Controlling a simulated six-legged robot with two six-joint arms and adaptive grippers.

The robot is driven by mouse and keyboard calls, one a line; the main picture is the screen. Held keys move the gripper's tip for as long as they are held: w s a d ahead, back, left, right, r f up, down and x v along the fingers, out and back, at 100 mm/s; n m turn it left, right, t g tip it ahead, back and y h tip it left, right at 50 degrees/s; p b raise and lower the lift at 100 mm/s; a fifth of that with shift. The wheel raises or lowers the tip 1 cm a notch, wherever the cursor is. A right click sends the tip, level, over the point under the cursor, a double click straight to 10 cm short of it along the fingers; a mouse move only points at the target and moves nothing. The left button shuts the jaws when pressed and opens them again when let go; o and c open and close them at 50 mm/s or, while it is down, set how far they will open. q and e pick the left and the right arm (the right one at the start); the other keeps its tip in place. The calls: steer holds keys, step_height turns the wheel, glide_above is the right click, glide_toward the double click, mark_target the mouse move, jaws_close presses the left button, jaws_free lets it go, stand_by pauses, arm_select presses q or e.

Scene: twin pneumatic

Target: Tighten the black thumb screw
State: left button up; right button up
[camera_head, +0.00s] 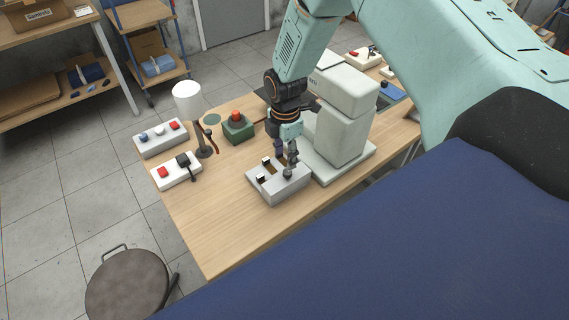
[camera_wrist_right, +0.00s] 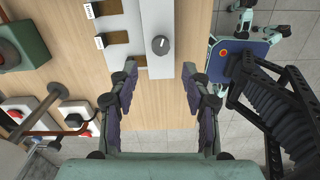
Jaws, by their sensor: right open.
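The black thumb screw (camera_wrist_right: 160,43) is a round dark knob with a white mark on top. It sits on a light grey block (camera_wrist_right: 157,15), which also stands on the table in the head view (camera_head: 283,190). My right gripper (camera_wrist_right: 160,80) is open and empty, its two fingers spread to either side below the knob in the wrist view. In the head view the right gripper (camera_head: 289,160) points down over the block, and its fingers partly cover the knob area. I cannot tell the exact height gap. My left gripper is not in view.
On the wooden table (camera_head: 215,225) stand a grey machine (camera_head: 345,110) close behind the right gripper, a red button on a green box (camera_head: 238,128), a lamp (camera_head: 187,95) and white switch boxes (camera_head: 160,140). The front left of the table is clear. A round stool (camera_head: 128,285) stands beside it.

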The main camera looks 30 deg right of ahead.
mark_target(287, 172)
steer(key=f, duration=0.1)
steer(key=d+f, duration=0.1)
steer(key=f, duration=0.2)
steer(key=shift+s+d+f, duration=0.1)
steer(key=shift+d+f, duration=0.15)
steer(key=shift+f, duration=0.15)
steer(key=shift+s+a+f, duration=0.1)
steer(key=shift+f, duration=0.2)
steer(key=shift+a+f, duration=0.25)
steer(key=shift+a, duration=0.35)
steer(key=shift+w+d+f, duration=0.2)
steer(key=shift+d, duration=0.4)
steer(key=shift+c, duration=1.3)
steer(key=shift+s+a+r, duration=0.1)
steer(key=shift+a+r, duration=0.05)
steer(key=shift+a, duration=0.3)
steer(key=c, duration=0.7)
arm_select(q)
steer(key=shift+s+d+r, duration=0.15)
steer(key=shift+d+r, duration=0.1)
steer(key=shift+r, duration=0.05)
arm_select(e)
steer(key=shift+d, duration=0.2)
jaws_close()
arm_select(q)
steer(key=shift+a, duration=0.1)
